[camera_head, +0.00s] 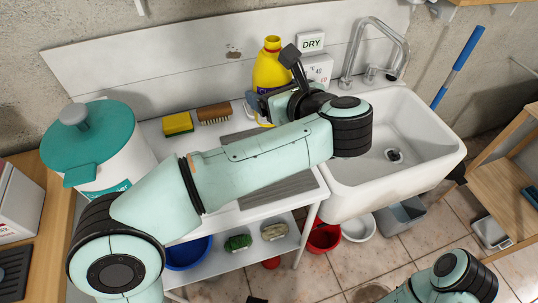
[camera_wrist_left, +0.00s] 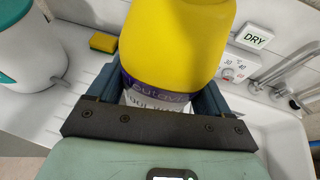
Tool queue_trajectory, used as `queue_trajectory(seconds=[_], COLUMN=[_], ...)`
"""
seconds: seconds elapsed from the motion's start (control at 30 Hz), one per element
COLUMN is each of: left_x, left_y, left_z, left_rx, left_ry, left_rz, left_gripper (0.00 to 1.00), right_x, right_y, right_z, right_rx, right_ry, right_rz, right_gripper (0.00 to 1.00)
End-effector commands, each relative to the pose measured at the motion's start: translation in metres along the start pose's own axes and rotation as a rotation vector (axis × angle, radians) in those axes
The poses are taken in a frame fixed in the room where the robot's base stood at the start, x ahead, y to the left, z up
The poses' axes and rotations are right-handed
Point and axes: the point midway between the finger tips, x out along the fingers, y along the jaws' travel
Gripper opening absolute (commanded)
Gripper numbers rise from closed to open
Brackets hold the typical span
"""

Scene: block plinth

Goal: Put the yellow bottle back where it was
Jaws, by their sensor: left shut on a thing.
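The yellow bottle (camera_head: 270,70) with a purple label is upright at the back of the white counter, left of the sink. It also shows large in the left wrist view (camera_wrist_left: 180,40). My left gripper (camera_head: 264,104) is shut on the bottle, with one finger (camera_wrist_left: 105,78) and the other finger (camera_wrist_left: 210,98) on either side of its label. The bottle's base is mostly hidden by my gripper and arm, so I cannot tell whether it touches the counter. My right gripper is not in view; part of my right arm shows at the lower right.
A yellow sponge (camera_head: 178,124) and a brush (camera_head: 214,113) lie left of the bottle. The tap (camera_head: 377,43) and white sink (camera_head: 430,128) are further right.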

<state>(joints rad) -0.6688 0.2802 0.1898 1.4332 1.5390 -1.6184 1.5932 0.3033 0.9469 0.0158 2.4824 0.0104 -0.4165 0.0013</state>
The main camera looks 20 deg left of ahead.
Motion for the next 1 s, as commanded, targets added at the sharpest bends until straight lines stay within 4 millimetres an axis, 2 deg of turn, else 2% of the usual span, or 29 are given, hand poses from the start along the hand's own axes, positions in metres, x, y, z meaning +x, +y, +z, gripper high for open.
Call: queue_trajectory(seconds=[0.1,0.4,0.5,0.67,0.9,1.0], left_x=[0.015,0.045,0.051,0.055,0.069,0.071], left_y=[0.001,0.001,0.001,0.001,0.001,0.001], left_z=[-0.032,-0.104,-0.119,-0.13,-0.162,-0.168], left_rx=[0.007,0.006,0.003,0.0,0.004,0.001], left_ry=[0.0,0.001,0.001,0.0,0.001,0.0], left_rz=[0.004,0.004,0.002,0.001,0.002,0.001], left_gripper=[0.36,0.36,0.36,0.36,0.36,0.36], right_x=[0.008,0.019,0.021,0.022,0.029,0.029], right_y=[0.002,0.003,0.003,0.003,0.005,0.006], right_z=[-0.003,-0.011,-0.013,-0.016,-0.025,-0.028], right_rx=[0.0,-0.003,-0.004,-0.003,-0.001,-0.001], right_ry=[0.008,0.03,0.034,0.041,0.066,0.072], right_rz=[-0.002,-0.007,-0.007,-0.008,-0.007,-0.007], right_gripper=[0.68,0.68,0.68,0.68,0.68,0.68])
